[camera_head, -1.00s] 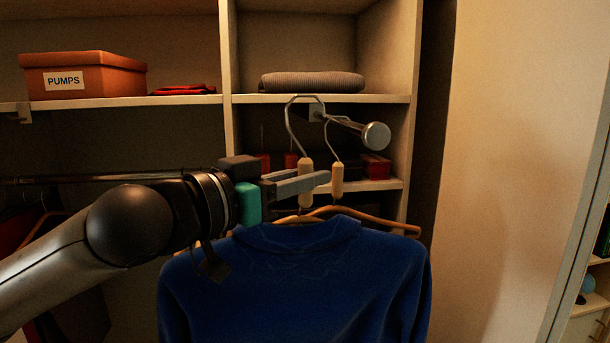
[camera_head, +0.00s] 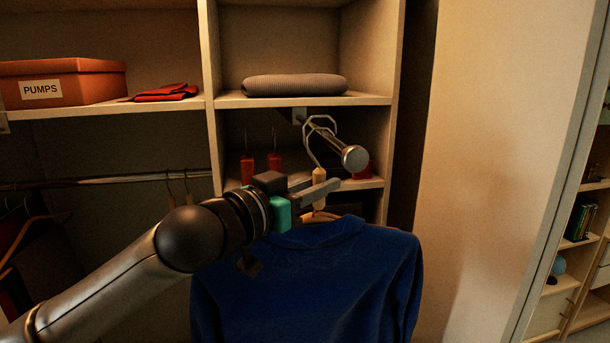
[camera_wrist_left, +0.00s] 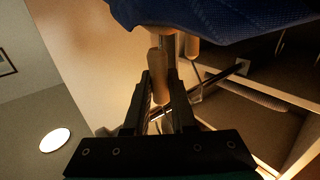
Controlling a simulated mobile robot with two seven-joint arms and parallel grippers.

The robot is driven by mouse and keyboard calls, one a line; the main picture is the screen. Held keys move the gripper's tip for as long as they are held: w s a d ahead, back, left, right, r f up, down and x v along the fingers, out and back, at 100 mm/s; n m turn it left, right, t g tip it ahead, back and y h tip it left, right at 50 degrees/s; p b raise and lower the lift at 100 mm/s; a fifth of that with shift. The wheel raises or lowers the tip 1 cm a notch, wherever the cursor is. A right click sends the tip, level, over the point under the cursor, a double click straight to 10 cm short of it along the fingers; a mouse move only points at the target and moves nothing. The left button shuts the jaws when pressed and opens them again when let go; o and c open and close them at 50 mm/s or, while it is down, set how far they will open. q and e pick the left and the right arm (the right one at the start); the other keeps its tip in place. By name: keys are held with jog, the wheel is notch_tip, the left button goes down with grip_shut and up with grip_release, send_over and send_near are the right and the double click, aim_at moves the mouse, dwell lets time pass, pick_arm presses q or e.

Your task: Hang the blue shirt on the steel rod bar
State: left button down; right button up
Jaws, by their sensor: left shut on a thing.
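The blue shirt (camera_head: 315,275) hangs below my left gripper on a wooden hanger (camera_head: 319,176). My left gripper (camera_head: 318,191) is shut on the hanger's neck, seen between the jaws in the wrist view (camera_wrist_left: 159,82). A wire hook (camera_head: 309,143) rises above it and overlaps the steel rod bar (camera_head: 333,142) in the head view; I cannot tell whether it rests on the rod. A second hanger neck (camera_wrist_left: 192,48) shows beside the held one in the wrist view. The rod sticks out from the closet wall, its round end facing me. My right gripper is not in view.
Above the rod is a shelf with a folded grey cloth (camera_head: 295,85). An orange PUMPS box (camera_head: 65,82) and red cloth (camera_head: 165,93) sit on the left shelf. Another rail (camera_head: 110,181) with hangers is at left. A closet side panel (camera_head: 490,170) stands at right.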

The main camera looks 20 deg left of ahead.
pick_arm(q)
jog(key=shift+w+d+r, duration=0.2)
jog(key=shift+d, duration=0.15)
jog(key=shift+w+d+f, duration=0.15)
jog(key=shift+d+f, duration=0.05)
jog(key=shift+d, duration=0.05)
jog(key=shift+w+d+f+b, duration=0.15)
jog(key=shift+f+b, duration=0.1)
jog(key=shift+f, duration=0.35)
jog(key=shift+w+d+f+b, duration=0.15)
jog(key=shift+f+b, duration=0.1)
jog(key=shift+f, duration=0.3)
jog(key=shift+s+f, duration=0.1)
jog(key=shift+f, duration=0.15)
jog(key=c, duration=0.7)
grip_release()
jog(key=shift+c, duration=0.2)
jog(key=shift+o, duration=0.4)
jog(key=shift+f, duration=0.15)
